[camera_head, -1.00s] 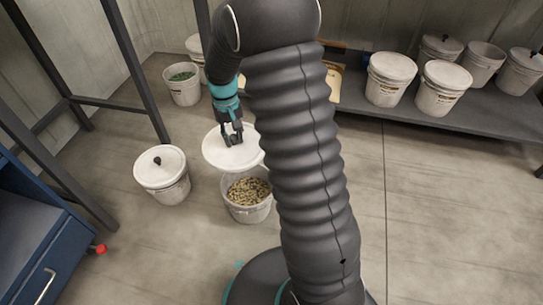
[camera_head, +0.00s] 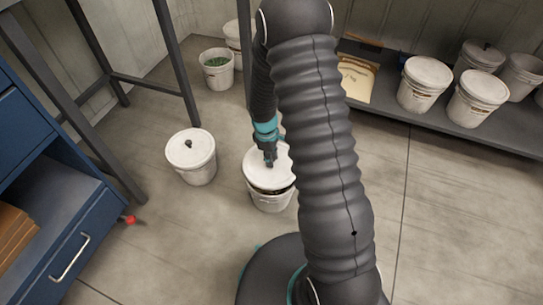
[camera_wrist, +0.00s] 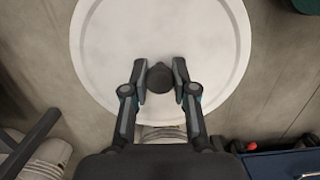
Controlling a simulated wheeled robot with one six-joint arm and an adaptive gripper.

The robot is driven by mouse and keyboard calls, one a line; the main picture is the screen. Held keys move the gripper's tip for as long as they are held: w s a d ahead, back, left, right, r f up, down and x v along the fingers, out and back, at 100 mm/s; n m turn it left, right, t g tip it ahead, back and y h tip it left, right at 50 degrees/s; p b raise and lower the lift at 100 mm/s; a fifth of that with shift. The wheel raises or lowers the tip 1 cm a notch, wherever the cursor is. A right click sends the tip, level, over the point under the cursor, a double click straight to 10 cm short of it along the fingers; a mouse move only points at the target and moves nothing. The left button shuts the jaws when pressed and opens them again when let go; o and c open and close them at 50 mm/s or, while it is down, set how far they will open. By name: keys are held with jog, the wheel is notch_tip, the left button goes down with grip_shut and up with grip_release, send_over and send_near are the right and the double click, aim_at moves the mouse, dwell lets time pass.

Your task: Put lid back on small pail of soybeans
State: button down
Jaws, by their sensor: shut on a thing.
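The white round lid (camera_head: 256,176) is held by its dark knob (camera_wrist: 160,77) in my gripper (camera_head: 270,163). In the wrist view, the fingers of my gripper (camera_wrist: 160,85) close around the knob, and the lid (camera_wrist: 110,50) spreads out below. The small pail of soybeans (camera_head: 271,202) stands on the floor under the lid. A narrow dark strip of beans shows between the lid's front edge and the pail's front rim. The lid covers most of the opening. I cannot tell whether it touches the rim. My arm hides its right side.
A lidded pail (camera_head: 191,158) stands on the floor to the left. A pail with green contents (camera_head: 217,70) is at the back. More pails (camera_head: 424,84) stand on a low shelf at right. A blue drawer cabinet (camera_head: 62,250) is at left. The front floor is open.

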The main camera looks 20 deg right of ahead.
jog(key=shift+f+b, duration=1.6)
jog(key=shift+f, duration=0.95)
jog(key=shift+f, duration=0.1)
dwell(0.5)
jog(key=shift+c, duration=1.8)
grip_release()
jog(key=shift+r+p, duration=2.5)
jog(key=shift+r, duration=1.05)
